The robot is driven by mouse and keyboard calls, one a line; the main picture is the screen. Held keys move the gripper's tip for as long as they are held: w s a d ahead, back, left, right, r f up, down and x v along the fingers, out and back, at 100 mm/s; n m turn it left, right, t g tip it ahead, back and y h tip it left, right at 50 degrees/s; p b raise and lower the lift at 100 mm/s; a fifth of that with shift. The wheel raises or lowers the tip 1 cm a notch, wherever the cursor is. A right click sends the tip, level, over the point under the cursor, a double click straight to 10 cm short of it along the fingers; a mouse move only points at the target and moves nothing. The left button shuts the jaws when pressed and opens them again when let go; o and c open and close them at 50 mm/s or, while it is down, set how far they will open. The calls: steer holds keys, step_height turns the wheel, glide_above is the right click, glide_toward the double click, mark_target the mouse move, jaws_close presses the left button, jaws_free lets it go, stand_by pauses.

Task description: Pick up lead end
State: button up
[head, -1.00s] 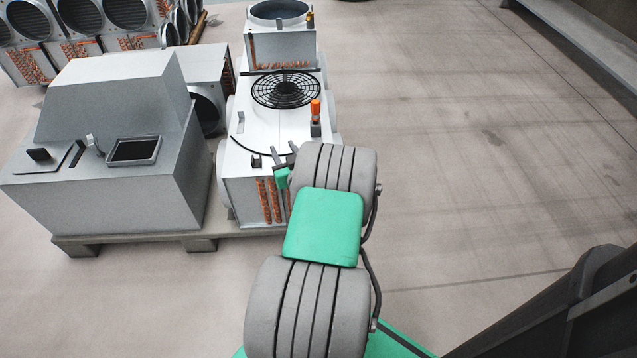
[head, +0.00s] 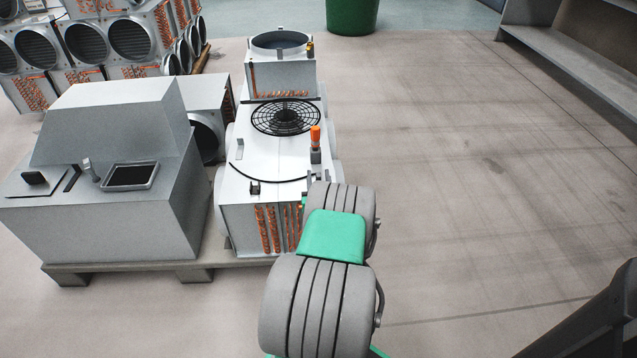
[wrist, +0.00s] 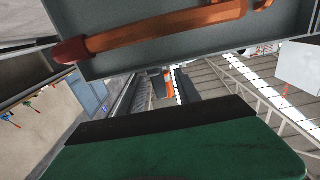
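A thin black lead (head: 262,179) curves across the top of the white fan unit (head: 234,195), in front of its round black grille. A small black piece (head: 255,188) stands near the unit's front edge; I cannot tell whether it is the lead end. In the head view my gripper is mostly hidden behind my arm at the unit's front right corner. In the wrist view its two dark fingers (wrist: 171,86) stand apart beyond the green body. An orange patch shows between them, apparently farther off. I see no lead held there.
A grey machine with a screen (head: 130,176) shares the pallet (head: 70,276) on the left. In the wrist view a copper tube (wrist: 165,32) crosses close above my gripper.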

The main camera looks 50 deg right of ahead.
jaws_close()
stand_by(0.6)
